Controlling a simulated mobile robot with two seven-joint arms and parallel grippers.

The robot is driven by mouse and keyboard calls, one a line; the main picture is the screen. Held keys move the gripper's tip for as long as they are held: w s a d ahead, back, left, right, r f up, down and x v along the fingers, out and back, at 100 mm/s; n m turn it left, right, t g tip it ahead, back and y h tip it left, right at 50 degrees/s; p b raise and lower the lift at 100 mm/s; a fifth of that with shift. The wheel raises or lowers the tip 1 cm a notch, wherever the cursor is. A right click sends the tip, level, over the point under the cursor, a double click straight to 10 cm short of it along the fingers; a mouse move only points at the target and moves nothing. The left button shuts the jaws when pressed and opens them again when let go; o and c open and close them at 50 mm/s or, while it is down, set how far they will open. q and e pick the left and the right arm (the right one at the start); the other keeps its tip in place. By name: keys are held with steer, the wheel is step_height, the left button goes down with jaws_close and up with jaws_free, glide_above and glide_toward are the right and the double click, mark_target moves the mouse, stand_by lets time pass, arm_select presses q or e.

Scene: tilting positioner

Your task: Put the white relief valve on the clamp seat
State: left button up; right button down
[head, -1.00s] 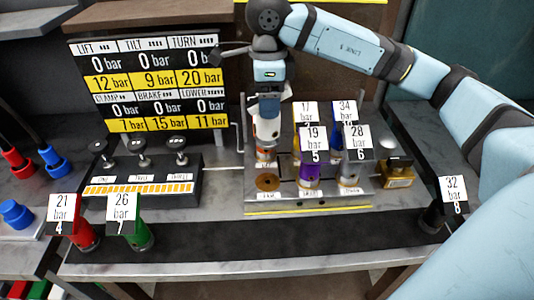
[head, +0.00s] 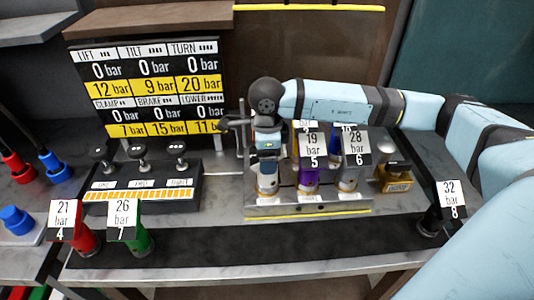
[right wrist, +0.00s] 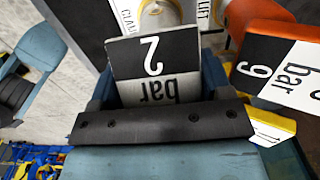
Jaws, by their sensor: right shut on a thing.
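The white relief valve (head: 267,184) stands upright at the front-left place of the valve block (head: 310,210) in the head view. My right gripper (head: 267,158) is shut on its upper part from above. The valve covers the copper-ringed clamp seat, so I cannot tell whether it is fully down. In the right wrist view the valve's black-and-white tag (right wrist: 155,68) shows between the fingers, with a white round body (right wrist: 160,14) beyond. My left gripper is not in view.
A purple valve (head: 308,180) and a grey valve (head: 348,178) stand to the right on the block. An orange valve (right wrist: 262,18) is close beside my gripper. Red (head: 85,240) and green (head: 140,240) valves stand front left, a black one (head: 430,222) front right.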

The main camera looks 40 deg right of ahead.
steer(key=shift+f, duration=0.1)
steer(key=shift+c, duration=0.2)
jaws_free()
step_height(320, 180, up, 12)
steer(key=shift+f+b, duration=0.2)
steer(key=shift+b, duration=0.2)
steer(key=shift+r, duration=0.35)
